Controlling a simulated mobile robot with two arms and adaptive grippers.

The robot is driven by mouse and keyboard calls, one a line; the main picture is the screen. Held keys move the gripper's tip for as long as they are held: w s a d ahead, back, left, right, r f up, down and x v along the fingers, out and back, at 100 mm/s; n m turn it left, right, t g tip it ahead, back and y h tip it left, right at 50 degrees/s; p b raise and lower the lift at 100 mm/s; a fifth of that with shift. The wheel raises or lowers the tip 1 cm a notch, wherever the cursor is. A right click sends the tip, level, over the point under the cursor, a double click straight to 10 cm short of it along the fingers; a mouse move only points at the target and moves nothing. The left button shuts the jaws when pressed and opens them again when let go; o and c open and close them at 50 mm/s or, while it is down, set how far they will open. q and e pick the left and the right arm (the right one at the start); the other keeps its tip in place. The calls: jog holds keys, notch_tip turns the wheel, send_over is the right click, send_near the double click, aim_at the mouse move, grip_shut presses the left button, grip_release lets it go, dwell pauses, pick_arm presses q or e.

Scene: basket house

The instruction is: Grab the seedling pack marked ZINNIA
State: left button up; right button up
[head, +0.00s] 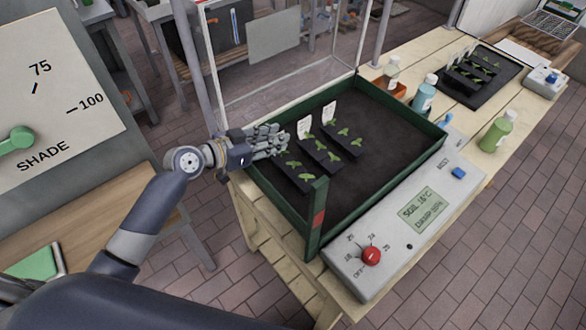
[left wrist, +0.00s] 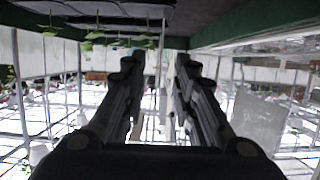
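Black seedling packs with small green plants stand in a row in the dark green-walled tray (head: 408,115): a near pack (head: 289,180), a middle pack (head: 318,157) and a far pack (head: 346,144). White labels (head: 304,127) stand at the packs' back ends; their lettering is too small to read, so I cannot tell which is ZINNIA. My left gripper (head: 282,140) reaches over the tray's left wall, close to the near pack's back end, and covers part of it. In the left wrist view its fingers (left wrist: 156,62) are apart, with seedlings (left wrist: 95,35) at the upper left. My right gripper is not in view.
A control box (head: 408,220) with a red knob lies along the tray's front right. Bottles (head: 424,95) and a second seedling tray (head: 480,75) stand farther along the wooden bench. A clear framed panel (head: 290,75) rises behind the tray. The tray's right part is free.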

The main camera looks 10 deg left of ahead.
pick_arm(q)
jog(key=shift+x, duration=0.85)
jog(key=shift+s, duration=0.1)
grip_shut()
